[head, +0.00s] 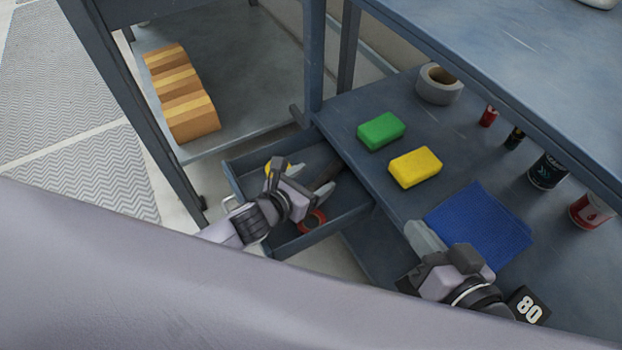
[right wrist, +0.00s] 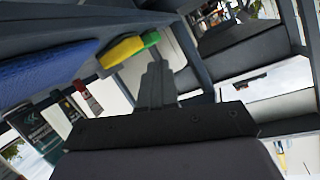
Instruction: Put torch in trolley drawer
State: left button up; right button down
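The trolley drawer (head: 235,182) is pulled open below the shelf in the head view. My left gripper (head: 300,180) is over the drawer with its fingers spread apart. Inside the drawer I see a dark, long object (head: 328,175) beside the fingers, a red ring-shaped object (head: 313,222) and a yellow object (head: 278,168), all partly covered by the gripper. I cannot tell for sure which of them, if any, is the torch. My right gripper (head: 420,236) is beside the blue cloth at the shelf edge; in the right wrist view its fingers (right wrist: 157,82) are together and empty.
The shelf holds a green sponge (head: 381,131), a yellow sponge (head: 415,167), a blue cloth (head: 482,226), a tape roll (head: 439,84) and several cans and small items at right. A striped orange-brown object (head: 181,92) lies on the lower left shelf. Trolley posts stand near the drawer.

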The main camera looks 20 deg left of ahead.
pick_arm(q)
jog(key=shift+r, duration=0.25)
jog(key=shift+s+a+r+p, duration=0.15)
jog(key=shift+s+r+p, duration=0.25)
jog(key=shift+r+p, duration=0.25)
jog(key=p+v, duration=0.3)
jog(key=v, duration=0.8)
jog(key=s+d+r+m, duration=0.1)
jog(key=s+r+m, duration=0.1)
jog(key=m, duration=1.5)
jog(key=s+d+r+m, duration=0.2)
jog(key=r+m, duration=0.3)
jog(key=m, duration=1.2)
jog(key=shift+s+d+r+m+g, duration=0.2)
jog(key=shift+s+d+m+g, duration=0.1)
jog(key=shift+g, duration=0.1)
pick_arm(e)
jog(key=d+h, duration=0.1)
jog(key=d, duration=0.1)
jog(key=s+d+h, duration=0.1)
jog(key=shift+s+d+r+n+h, duration=0.1)
jog(key=shift+d+r+n+h, duration=0.2)
jog(key=shift+d+n, duration=0.1)
